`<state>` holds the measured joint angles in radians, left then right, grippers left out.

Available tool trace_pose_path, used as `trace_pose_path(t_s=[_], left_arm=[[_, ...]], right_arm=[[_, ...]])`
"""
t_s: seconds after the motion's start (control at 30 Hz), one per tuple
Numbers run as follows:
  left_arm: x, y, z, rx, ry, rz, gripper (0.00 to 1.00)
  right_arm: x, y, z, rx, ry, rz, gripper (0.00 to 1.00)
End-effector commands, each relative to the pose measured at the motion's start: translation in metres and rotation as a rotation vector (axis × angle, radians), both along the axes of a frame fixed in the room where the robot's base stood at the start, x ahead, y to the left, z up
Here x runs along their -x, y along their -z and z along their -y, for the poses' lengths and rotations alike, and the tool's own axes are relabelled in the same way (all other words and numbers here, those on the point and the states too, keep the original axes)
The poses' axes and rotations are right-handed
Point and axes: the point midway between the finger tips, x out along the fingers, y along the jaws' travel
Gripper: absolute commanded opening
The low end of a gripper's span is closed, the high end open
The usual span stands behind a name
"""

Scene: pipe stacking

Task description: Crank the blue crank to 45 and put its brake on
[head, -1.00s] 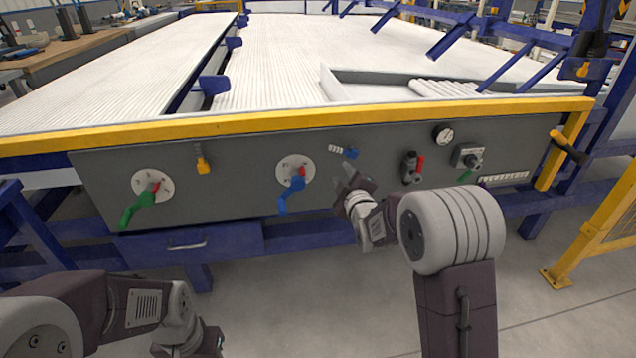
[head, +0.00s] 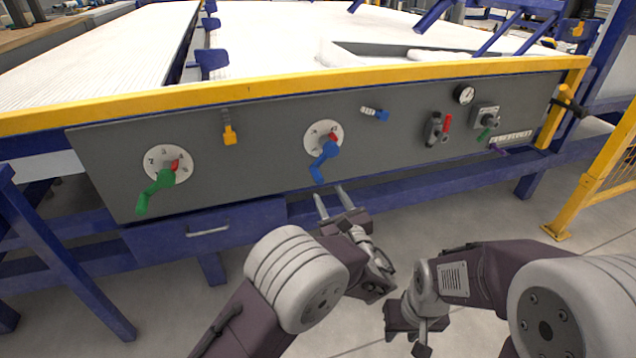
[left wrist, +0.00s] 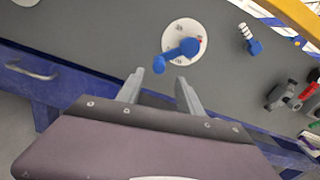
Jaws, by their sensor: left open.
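The blue crank (head: 322,162) is on a white numbered dial (head: 311,134) with a red mark; its arm hangs down and slightly left. The dial's reading is too small to tell. A small blue lever (head: 382,115) beside a pale striped strip sits up and right of the dial. In the left wrist view, the crank (left wrist: 180,51) is just beyond the fingertips, and the blue lever (left wrist: 254,46) is at upper right. My left gripper (head: 330,191) is open and empty, just below the crank handle, apart from it. My right gripper (head: 408,335) hangs low at right; its jaws are unclear.
A drawer handle (head: 208,232) is below left.

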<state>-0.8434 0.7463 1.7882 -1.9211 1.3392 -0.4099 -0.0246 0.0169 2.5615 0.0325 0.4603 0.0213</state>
Motion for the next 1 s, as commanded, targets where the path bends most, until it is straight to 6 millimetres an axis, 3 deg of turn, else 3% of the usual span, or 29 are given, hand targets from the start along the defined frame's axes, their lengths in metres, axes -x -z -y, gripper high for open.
trace_pose_path(t_s=[0.5, 0.83, 0.87, 1.0], left_arm=[[-0.08, -0.001, -0.028, 0.002, -0.005, -0.001, 0.43], [-0.087, -0.001, -0.03, 0.002, -0.004, -0.002, 0.43], [-0.087, -0.001, -0.03, 0.002, -0.004, -0.002, 0.38], [-0.086, -0.001, -0.03, 0.001, -0.004, -0.001, 0.0]], right_arm=[[-0.001, 0.003, 0.0, 0.0, -0.001, 0.001, 0.35], [-0.001, 0.003, 0.0, 0.0, -0.001, 0.001, 0.35], [-0.001, 0.003, 0.0, 0.0, -0.001, 0.001, 0.35], [-0.001, 0.003, 0.0, 0.0, -0.001, 0.001, 0.35]])
